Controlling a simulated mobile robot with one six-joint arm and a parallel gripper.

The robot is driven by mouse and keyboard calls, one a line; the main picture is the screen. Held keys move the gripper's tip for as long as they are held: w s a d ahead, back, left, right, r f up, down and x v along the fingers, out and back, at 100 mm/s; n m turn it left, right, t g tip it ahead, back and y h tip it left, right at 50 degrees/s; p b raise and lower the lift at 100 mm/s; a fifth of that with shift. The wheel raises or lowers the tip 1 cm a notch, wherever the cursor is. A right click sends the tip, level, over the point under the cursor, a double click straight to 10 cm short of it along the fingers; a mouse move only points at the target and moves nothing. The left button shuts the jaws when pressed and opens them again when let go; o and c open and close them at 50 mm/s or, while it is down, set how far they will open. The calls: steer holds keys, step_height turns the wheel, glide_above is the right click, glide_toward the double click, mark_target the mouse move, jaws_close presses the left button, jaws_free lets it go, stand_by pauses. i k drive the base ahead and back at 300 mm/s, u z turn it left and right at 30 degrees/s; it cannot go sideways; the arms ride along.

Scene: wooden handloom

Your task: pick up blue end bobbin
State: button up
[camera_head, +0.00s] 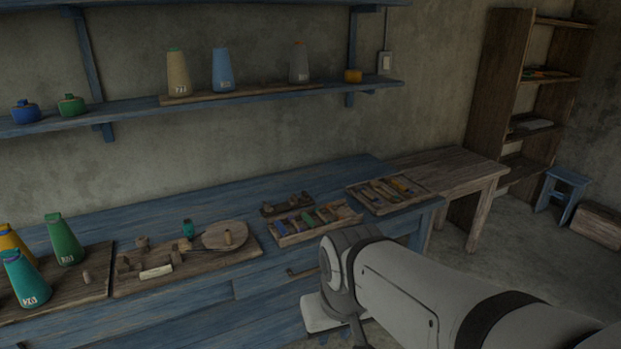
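A shallow wooden tray (318,234) on the blue workbench holds a row of several small coloured bobbins. A small dark bluish bobbin (293,227) lies near the row's left end; it looks like the blue end bobbin, but the view is dim and small. It rests in the tray among its neighbours. My arm (400,290) reaches in from the lower right, with its joint just right of and in front of the tray. My gripper's fingers cannot be made out, so what they hold does not show.
A smaller rack (288,204) stands behind the tray, and another tool tray (372,201) lies to its right. A wooden board (135,287) with a round piece and small parts lies left. Thread cones stand on the wall shelf (130,119) and at far left.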

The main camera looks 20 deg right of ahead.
mark_target(362, 189)
steer(key=z, duration=0.2)
steer(key=i, duration=1.35)
steer(key=z, duration=1.4)
steer(key=i, duration=0.6)
steer(key=z, duration=0.2)
steer(key=k, duration=0.85)
steer(key=z, duration=0.2)
steer(key=i, duration=0.85)
steer(key=u, duration=0.1)
